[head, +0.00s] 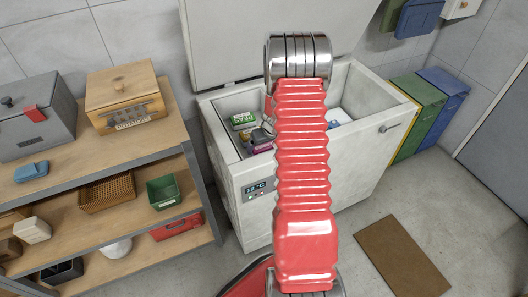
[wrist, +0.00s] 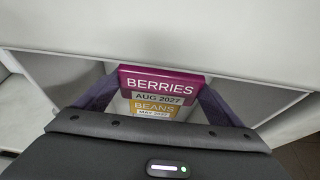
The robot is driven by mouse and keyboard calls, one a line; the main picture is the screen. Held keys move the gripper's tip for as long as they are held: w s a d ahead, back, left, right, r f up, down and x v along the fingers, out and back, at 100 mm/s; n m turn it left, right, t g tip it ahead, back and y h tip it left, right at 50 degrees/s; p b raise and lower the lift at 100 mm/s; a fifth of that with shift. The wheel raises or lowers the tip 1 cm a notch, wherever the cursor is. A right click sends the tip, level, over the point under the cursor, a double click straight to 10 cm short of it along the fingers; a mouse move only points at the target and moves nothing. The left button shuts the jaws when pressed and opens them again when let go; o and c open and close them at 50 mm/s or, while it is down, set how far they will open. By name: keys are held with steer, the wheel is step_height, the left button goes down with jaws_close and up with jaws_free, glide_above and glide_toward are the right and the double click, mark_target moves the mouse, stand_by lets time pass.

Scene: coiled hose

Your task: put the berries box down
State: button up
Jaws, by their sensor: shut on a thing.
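The berries box (wrist: 160,83), magenta with white lettering and an "AUG 2027" label, is in my gripper (wrist: 157,92). The two fingers are on its left and right sides in the wrist view. A yellow beans box (wrist: 152,107) shows just beneath it in that view; whether they touch I cannot tell. In the head view my gripper is inside the left part of the open chest freezer (head: 360,165), mostly hidden behind my red arm. Only a small purple patch shows there beside green peas boxes (head: 243,119).
The freezer lid (head: 230,45) stands open at the back. A divider separates the left part from the right part, where a blue and white item (head: 338,117) shows. A wooden shelf unit (head: 150,147) with boxes stands left. Green and blue bins (head: 445,85) stand right.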

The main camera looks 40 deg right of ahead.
steer(key=shift+f, duration=1.85)
steer(key=shift+f, duration=0.1)
steer(key=o, duration=1.2)
steer(key=shift+v, duration=6.1)
steer(key=shift+a, duration=0.1)
